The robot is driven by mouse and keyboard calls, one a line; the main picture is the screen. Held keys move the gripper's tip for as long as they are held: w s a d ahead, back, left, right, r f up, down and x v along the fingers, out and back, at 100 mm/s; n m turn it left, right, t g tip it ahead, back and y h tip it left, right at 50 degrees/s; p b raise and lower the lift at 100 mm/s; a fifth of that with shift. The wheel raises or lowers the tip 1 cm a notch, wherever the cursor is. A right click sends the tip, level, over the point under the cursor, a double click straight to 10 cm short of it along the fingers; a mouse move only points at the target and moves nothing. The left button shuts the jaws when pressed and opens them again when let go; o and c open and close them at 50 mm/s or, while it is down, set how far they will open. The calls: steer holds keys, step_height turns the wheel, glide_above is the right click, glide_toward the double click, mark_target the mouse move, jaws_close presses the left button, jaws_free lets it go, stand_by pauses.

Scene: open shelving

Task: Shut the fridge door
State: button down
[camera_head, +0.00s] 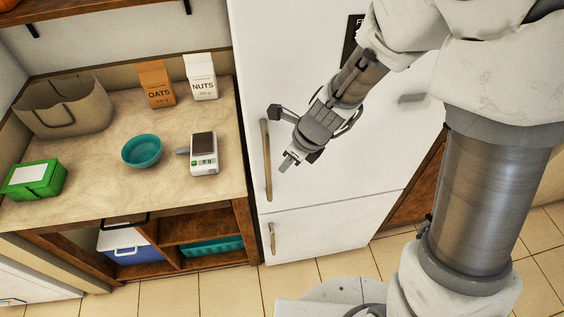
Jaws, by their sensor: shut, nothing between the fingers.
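The fridge is white, with a tall upper door (305,180) and a smaller lower door (325,225). Both doors look flush with the body; I cannot tell whether a small gap is left. The upper door has a long wooden handle (266,160) at its left edge, and the lower door has a short handle (271,238). My gripper (287,162) is shut and empty, in front of the upper door just right of the long handle. I cannot tell whether it touches the door. My arm hides the upper right part of the fridge.
Tiled floor (180,292) is clear in front.

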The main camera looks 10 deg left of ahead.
steer(key=s+p+v, duration=0.1)
steer(key=p+v, duration=0.1)
steer(key=v, duration=0.8)
steer(key=s+d+r+n+t+h+b, duration=0.2)
steer(key=d+n, duration=0.5)
steer(key=n, duration=0.4)
steer(key=s+d+r+n+t+h+b, duration=0.1)
steer(key=s+d+r+n+b, duration=0.3)
steer(key=s+n, duration=0.5)
steer(key=d+r+n+h, duration=0.1)
steer(key=d+r+n, duration=0.1)
steer(key=d+n, duration=0.1)
steer(key=shift+d+r+t, duration=0.25)
steer(key=shift+d+t, duration=0.05)
steer(key=shift+t, duration=0.1)
steer(key=shift+s, duration=0.1)
